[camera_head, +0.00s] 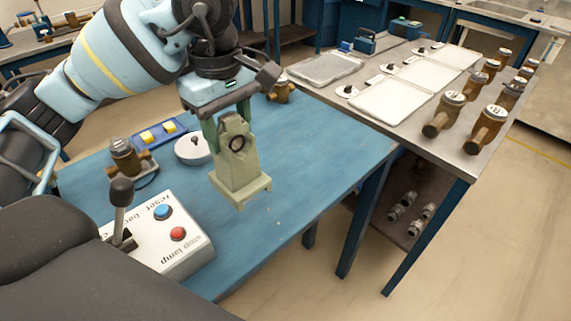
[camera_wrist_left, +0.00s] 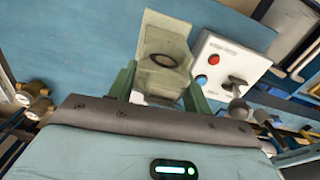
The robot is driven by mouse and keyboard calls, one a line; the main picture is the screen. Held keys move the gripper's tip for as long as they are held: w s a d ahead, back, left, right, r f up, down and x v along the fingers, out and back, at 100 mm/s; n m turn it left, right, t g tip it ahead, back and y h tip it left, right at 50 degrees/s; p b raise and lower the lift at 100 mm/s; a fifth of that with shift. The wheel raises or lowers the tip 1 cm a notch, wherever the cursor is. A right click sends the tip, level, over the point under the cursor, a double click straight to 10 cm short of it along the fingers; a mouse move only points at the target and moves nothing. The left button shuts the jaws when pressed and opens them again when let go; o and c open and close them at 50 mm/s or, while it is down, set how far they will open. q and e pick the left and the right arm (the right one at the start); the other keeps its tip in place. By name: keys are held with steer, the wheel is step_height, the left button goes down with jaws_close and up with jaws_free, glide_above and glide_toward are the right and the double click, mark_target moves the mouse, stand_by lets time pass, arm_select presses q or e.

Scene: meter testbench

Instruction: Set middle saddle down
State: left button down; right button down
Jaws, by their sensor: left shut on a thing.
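The middle saddle (camera_head: 238,178) is a pale green block with a dark round hole in its upright face and a wider foot below. In the head view it is upright, over the blue table (camera_head: 310,165); whether its foot touches the table I cannot tell. My left gripper (camera_head: 232,118) is shut on its upper part from above. In the left wrist view the saddle (camera_wrist_left: 165,50) is between the green fingers of my left gripper (camera_wrist_left: 155,88), with the blue tabletop behind it. My right gripper is not in view.
A control box (camera_head: 160,235) with blue and red buttons and a lever stands at the table's front left. The table right of the saddle is clear.

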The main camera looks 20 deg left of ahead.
mark_target(232, 150)
arm_select(q)
step_height(232, 150, down, 4)
steer(key=shift+f+b, duration=0.2)
steer(key=shift+b, duration=0.1)
steer(key=shift+f, duration=0.65)
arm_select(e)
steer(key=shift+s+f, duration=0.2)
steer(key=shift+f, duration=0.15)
arm_select(q)
steer(key=shift+f, duration=0.2)
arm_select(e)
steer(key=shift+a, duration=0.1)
arm_select(q)
step_height(232, 150, down, 3)
steer(key=shift+f, duration=0.45)
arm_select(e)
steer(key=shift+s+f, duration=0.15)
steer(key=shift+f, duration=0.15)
arm_select(q)
steer(key=c, duration=0.6)
jaws_free()
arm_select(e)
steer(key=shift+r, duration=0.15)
